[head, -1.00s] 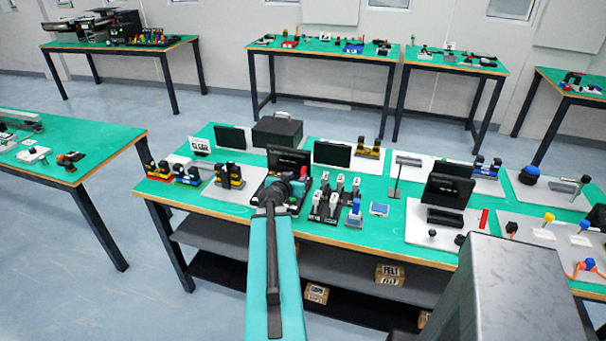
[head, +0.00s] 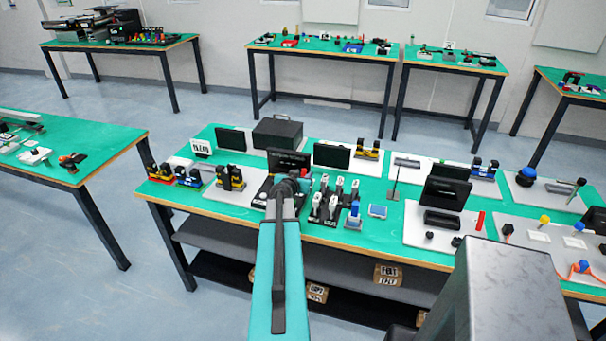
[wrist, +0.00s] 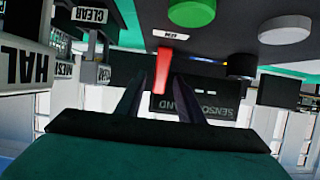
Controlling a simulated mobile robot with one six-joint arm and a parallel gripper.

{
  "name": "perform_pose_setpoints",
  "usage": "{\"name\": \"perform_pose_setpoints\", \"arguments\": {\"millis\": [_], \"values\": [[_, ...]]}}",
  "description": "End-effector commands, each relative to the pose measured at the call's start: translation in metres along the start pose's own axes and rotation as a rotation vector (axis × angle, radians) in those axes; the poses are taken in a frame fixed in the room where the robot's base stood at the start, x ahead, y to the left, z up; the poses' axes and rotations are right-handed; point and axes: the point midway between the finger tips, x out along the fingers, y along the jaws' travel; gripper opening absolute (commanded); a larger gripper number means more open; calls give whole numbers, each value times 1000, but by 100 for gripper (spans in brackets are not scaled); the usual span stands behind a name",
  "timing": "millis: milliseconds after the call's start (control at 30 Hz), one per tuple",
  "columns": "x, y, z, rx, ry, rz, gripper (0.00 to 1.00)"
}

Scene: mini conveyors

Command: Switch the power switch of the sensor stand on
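The sensor stand (head: 289,161) is a black unit with a lettered upright panel on the near table, partly hidden behind my arm in the head view. In the wrist view its dark lettered panel (wrist: 200,106) shows behind my fingers, and the picture looks upside down. A red lever (wrist: 163,65), which looks like the power switch, stands out from the dark base beside a small white label (wrist: 171,36). My gripper (wrist: 160,80) is open, with one dark finger on each side of the lever. I cannot tell whether either finger touches it. The head view hides my fingertips.
White labelled blocks (wrist: 40,68) stand close on the left in the wrist view. A rack of grey-white pieces (head: 333,200) stands right of my arm.

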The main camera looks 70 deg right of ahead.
Motion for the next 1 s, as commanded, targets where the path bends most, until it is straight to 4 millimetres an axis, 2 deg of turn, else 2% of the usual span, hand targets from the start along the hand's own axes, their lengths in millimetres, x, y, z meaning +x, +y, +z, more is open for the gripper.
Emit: {"name": "perform_pose_setpoints", "arguments": {"millis": [200,600,800,1000], "values": [[12,0,0,-1,0,1,34],[13,0,0,0,0,0,34],[13,0,0,-1,0,0,1],[13,0,0,-1,0,0,0]]}}
